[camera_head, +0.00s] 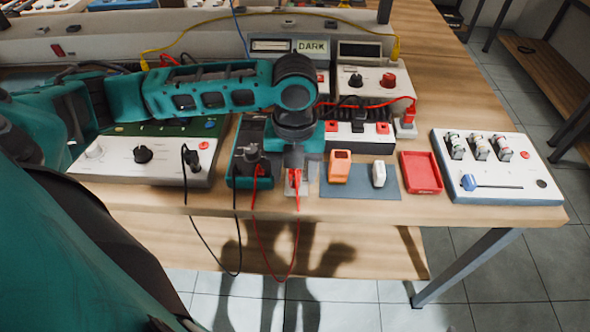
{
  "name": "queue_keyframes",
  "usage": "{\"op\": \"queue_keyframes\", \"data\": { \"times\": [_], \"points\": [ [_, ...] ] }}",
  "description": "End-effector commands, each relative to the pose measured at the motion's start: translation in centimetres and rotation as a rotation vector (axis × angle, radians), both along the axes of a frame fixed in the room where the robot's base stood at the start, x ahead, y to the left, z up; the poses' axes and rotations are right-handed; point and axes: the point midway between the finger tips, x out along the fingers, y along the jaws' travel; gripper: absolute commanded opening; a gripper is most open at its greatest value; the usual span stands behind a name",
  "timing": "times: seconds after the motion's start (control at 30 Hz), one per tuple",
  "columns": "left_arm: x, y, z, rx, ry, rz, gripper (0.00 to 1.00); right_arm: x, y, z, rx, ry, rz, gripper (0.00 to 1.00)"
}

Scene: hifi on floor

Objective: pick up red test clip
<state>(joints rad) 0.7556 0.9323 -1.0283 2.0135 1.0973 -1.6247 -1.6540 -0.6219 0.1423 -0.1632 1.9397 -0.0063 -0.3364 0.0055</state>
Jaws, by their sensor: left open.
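My left arm reaches in from the left, and my left gripper (294,168) points down over the table's front part. It is open. The red test clip (296,180) shows just under the fingertips, in front of a small pale block (304,187). A red lead (271,248) hangs in a loop over the table edge between the clip and the teal meter box (240,168). The gripper covers the clip's upper part, so I cannot tell whether the fingers touch it. My right gripper is not in view.
Close to the right are an orange device (339,166) and a white one (379,174) on a grey mat (360,191), then a red tray (421,173) and a white switch panel (500,180). A control box (120,165) with a black lead stands left. Instruments line the back.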

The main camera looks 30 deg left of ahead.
Motion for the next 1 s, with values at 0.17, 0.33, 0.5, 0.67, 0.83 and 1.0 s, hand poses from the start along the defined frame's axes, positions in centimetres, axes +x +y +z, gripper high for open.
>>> {"op": "queue_keyframes", "data": {
  "times": [0.17,0.33,0.5,0.67,0.83,1.0],
  "points": [
    [0.01,-0.02,0.08,0.000,0.000,-0.001,0.52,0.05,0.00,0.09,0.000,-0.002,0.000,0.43],
    [0.02,-0.01,0.10,0.000,0.000,-0.001,0.35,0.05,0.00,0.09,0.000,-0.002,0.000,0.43],
    [0.02,-0.01,0.11,0.000,0.000,-0.001,0.19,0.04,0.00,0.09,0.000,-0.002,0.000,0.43],
    [0.02,-0.02,0.13,-0.001,-0.001,-0.001,0.07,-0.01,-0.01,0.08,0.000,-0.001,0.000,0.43],
    [0.03,-0.02,0.15,-0.001,-0.001,-0.001,0.07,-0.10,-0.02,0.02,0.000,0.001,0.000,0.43],
    [0.07,0.00,0.86,0.000,-0.002,0.000,0.07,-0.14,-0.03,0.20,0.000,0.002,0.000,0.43]
  ]
}}
